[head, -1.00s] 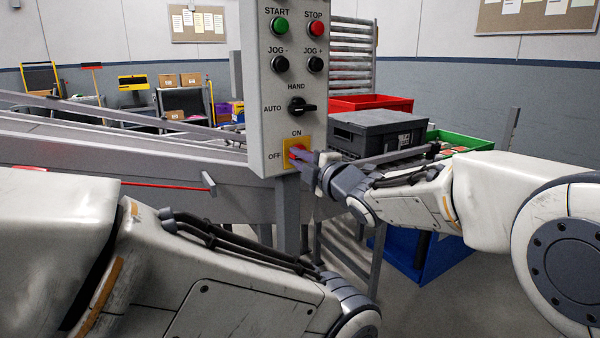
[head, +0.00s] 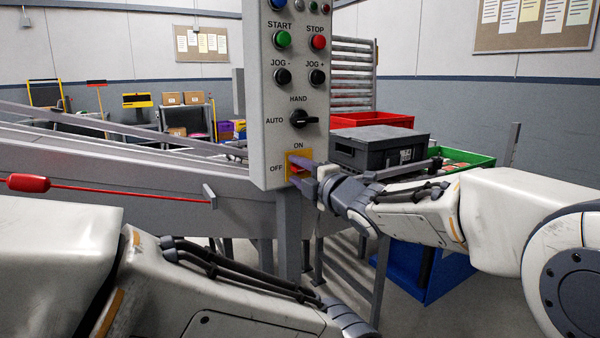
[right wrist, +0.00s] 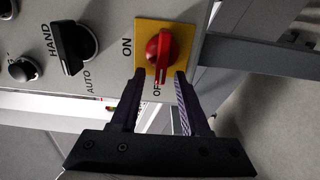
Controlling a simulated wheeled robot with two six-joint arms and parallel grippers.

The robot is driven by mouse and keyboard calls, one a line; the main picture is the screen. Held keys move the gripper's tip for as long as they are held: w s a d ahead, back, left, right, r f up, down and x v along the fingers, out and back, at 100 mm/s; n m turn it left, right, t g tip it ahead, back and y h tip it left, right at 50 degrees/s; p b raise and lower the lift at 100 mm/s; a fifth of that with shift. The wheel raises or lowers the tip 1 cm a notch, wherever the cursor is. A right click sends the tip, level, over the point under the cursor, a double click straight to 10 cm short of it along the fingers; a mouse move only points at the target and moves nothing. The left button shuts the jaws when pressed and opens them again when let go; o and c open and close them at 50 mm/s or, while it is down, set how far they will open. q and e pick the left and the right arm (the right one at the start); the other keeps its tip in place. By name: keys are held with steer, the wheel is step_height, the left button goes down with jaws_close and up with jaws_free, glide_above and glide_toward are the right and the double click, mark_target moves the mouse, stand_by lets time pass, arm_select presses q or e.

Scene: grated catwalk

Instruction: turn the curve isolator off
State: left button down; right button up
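The isolator (head: 296,170) is a red knob on a yellow plate at the foot of the grey control panel (head: 262,100), with ON above it and OFF to its left. In the right wrist view, turned sideways, the red knob (right wrist: 158,50) has its handle lying roughly along the line to the OFF label, slightly tilted. My right gripper (right wrist: 160,75) is open, with its two dark fingertips on either side of the handle's OFF end. Clear gaps show between handle and fingers. In the head view, the right gripper (head: 302,173) partly covers the knob. My left gripper is out of view.
A black AUTO/HAND selector (head: 303,119) and several push buttons sit above the isolator. A red pull cord with a red handle (head: 28,183) runs along the conveyor at left. A black crate (head: 375,145) and a green bin (head: 470,157) stand behind my right arm.

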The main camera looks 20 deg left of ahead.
steer(key=shift+d, duration=0.15)
steer(key=shift+s+d, duration=0.1)
steer(key=shift+d, duration=0.1)
steer(key=v, duration=1)
